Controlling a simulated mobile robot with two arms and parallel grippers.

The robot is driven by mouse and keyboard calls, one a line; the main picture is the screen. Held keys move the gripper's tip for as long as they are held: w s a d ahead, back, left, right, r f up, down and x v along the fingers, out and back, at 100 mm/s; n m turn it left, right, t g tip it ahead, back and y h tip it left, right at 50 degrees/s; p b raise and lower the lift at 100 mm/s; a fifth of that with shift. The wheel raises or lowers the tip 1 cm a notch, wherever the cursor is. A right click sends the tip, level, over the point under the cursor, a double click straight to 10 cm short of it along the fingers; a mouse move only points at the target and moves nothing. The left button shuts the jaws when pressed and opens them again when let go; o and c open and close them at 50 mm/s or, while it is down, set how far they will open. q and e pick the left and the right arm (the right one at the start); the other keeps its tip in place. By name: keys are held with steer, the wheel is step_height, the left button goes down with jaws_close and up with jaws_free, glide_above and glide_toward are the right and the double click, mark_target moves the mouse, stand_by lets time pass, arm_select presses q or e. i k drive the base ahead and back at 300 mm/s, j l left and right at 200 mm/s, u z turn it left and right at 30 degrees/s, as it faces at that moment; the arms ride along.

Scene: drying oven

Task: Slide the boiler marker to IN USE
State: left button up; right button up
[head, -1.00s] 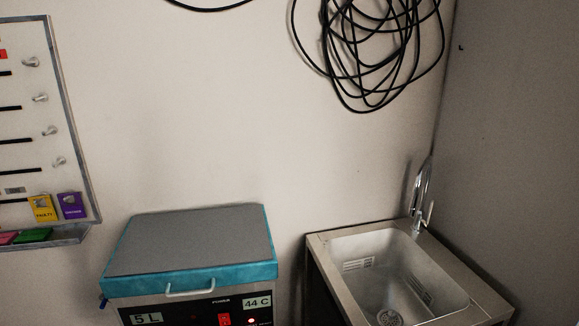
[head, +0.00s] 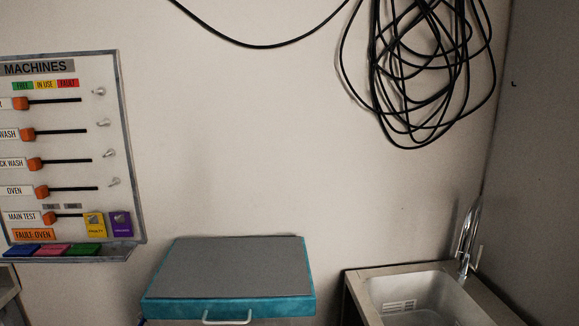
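The MACHINES board (head: 133,150) hangs on the wall at the left of the head view, its left edge cut off. Its header strip reads FREE (head: 22,86), IN USE (head: 44,84) and FAULT (head: 67,83). The top row's label is cut off, with only a final R showing; I cannot read it fully as boiler. That row's orange marker (head: 20,103) sits at the left end of its black slot (head: 60,100), below FREE. Neither of my grippers is in view.
Lower rows have orange markers too, including the OVEN marker (head: 41,191). Pegs (head: 99,92) line the board's right side; yellow (head: 94,225) and purple tags (head: 121,224) hang low. Black cable (head: 420,70) hangs above.

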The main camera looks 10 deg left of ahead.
mark_target(21, 103)
steer(key=i+j+u, duration=0.1)
steer(key=j, duration=0.35)
steer(key=i+j, duration=0.1)
steer(key=j, duration=0.3)
steer(key=j+u, duration=0.15)
steer(key=j, duration=0.3)
steer(key=i+j, duration=0.2)
steer(key=j, duration=0.2)
steer(key=i+j+u, duration=0.15)
steer(key=j, duration=0.3)
steer(key=i+j, duration=0.1)
steer(key=j, duration=0.3)
steer(key=i+j+u, duration=0.15)
steer(key=j, duration=0.25)
